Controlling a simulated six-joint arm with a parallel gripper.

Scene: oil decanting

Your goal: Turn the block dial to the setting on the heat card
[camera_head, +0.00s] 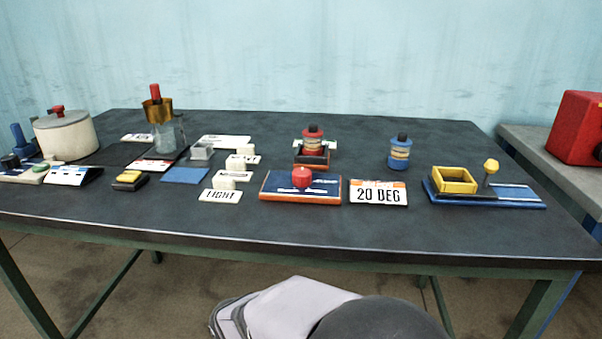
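The block dial is a red knob (302,177) on a dark blue panel with an orange-edged base (265,191), near the front middle of the table. White markings show on the panel, but the knob's setting is too small to read. The heat card (379,193) stands just right of the dial block. It is white with an orange top band and reads "20 DEG". My gripper is not in view; only pale and dark parts of my arm show at the bottom edge, in front of the table.
Behind the dial stands a red bottle (313,142) on a holder. A blue bottle (400,153) stands behind the card. A yellow open box (453,180) sits on a blue base at right. A "LIGHT" label (220,196) lies left. A glass jar (170,136) and pot (66,137) stand further left.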

